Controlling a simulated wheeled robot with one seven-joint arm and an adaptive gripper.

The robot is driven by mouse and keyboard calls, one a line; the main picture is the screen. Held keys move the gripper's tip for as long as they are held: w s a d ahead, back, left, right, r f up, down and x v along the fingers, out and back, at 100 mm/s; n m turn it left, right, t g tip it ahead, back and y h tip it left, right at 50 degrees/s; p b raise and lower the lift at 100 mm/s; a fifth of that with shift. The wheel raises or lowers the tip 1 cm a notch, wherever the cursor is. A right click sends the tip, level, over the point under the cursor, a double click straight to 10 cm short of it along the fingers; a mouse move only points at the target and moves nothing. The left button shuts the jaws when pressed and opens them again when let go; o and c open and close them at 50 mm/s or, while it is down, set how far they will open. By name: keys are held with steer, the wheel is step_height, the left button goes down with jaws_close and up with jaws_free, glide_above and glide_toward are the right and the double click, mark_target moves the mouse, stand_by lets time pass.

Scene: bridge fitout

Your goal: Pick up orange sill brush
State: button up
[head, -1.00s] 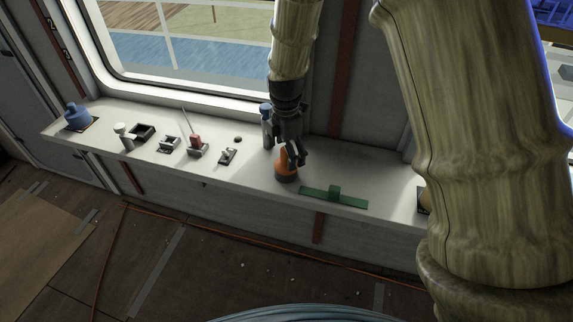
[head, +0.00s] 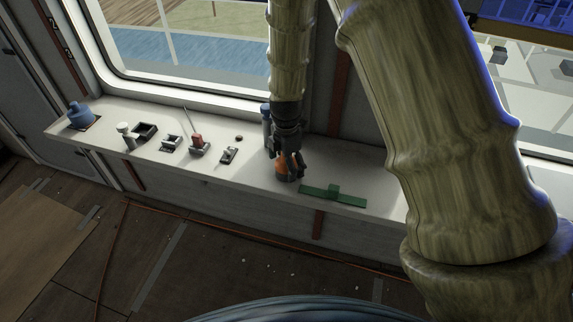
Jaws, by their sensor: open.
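The orange sill brush (head: 283,169) stands on the white window sill (head: 245,180), with an orange upper part and a dark base. My gripper (head: 289,166) points down over it, open, with its dark fingers around the brush's upper part. The fingers hide part of the orange; I cannot tell whether they touch it.
A blue-topped bottle (head: 266,122) stands behind my gripper. Farther left are a red-handled item (head: 197,141), small dark fittings and a blue container (head: 80,116).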

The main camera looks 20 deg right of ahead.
steer(key=c, duration=1.4)
steer(key=shift+r, duration=0.1)
steer(key=shift+c, duration=0.2)
